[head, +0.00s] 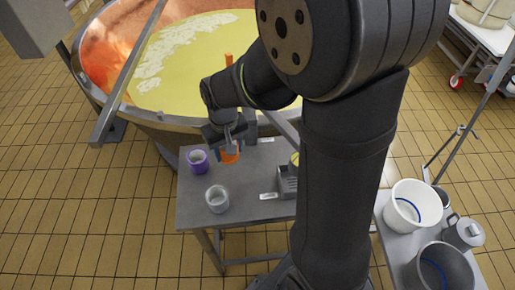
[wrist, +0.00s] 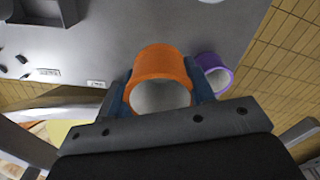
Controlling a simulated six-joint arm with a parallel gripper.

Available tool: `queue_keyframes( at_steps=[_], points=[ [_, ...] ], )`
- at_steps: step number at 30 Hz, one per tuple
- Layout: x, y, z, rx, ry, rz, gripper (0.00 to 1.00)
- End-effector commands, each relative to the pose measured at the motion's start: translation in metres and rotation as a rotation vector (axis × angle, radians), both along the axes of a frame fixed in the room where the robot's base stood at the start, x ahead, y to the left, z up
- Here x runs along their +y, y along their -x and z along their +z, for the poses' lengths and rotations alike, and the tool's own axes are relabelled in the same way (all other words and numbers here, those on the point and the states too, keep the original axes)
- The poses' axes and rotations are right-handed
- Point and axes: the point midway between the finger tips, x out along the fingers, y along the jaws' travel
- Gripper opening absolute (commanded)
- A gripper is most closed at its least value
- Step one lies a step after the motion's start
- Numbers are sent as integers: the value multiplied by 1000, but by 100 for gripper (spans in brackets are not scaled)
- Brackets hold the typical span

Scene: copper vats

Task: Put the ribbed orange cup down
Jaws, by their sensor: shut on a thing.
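The orange cup (wrist: 160,60) is between the two fingers of my gripper (wrist: 159,92) in the wrist view, its pale inside facing the camera. The fingers press on its opposite sides. In the head view the orange cup (head: 230,156) shows under my gripper (head: 229,140), partly hidden by it, over the grey table (head: 245,208) near the vat side. Whether its base touches the table I cannot tell. The ribs are too small to make out.
A purple cup (head: 197,160) stands close to the left of the orange one. A grey cup (head: 217,199) stands nearer the front. A grey holder (head: 287,182) is to the right. Bare tabletop lies between them. The copper vat (head: 150,118) is behind.

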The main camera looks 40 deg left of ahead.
Motion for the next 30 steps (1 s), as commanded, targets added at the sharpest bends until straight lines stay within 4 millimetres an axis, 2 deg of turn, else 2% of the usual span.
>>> queue_keyframes(
  at_steps=[5, 8, 11, 15, 21, 25, 27, 30],
  points=[
    [3, -3, 7, 0, 0, 10, 26],
    [14, -13, 19, -1, -2, 47, 26],
    [32, -31, 41, -3, -5, 111, 26],
    [57, -62, 86, -4, -6, 232, 26],
    [75, -101, 145, -3, -3, 367, 26],
    [77, -128, 176, -3, -2, 415, 26],
    [71, -147, 187, 0, 0, 416, 26],
    [57, -171, 187, 1, 2, 375, 26]
  ],
)
